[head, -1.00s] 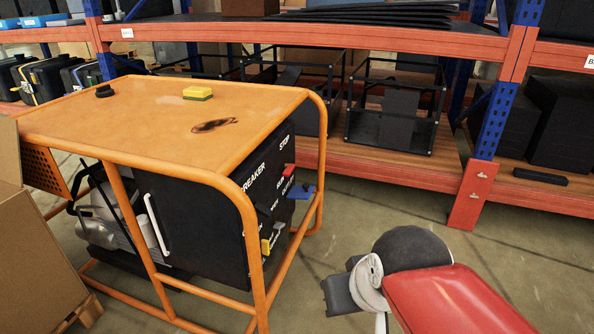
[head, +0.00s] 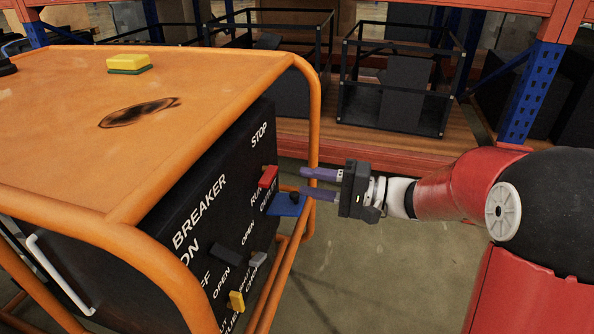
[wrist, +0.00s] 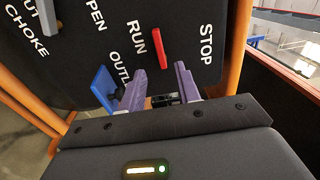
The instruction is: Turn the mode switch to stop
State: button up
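The mode switch, a red lever (head: 268,177), is on the black control panel (head: 205,225) of the orange-framed machine. In the wrist view the red lever (wrist: 160,48) lies between the words RUN and STOP, close beside RUN. My gripper (head: 304,182) is at the panel's right side, its two purple fingers pointing left toward the switch. The wrist view shows the fingers of my gripper (wrist: 158,72) spread apart, with the lever just ahead of the gap between them. I see no contact with it.
An orange tube frame (head: 312,120) runs around the panel, close to my fingers. A blue outlet flap (head: 288,205) sticks out below the switch. A black breaker switch (head: 228,256), a grey lever (head: 257,260) and a yellow lever (head: 236,300) sit lower. Open floor lies right.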

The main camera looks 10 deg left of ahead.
aim_at(274, 177)
jog(key=a, duration=0.7)
jog(key=shift+w+a, duration=0.1)
jog(key=shift+a, duration=0.15)
jog(key=shift+c, duration=0.2)
grip_shut()
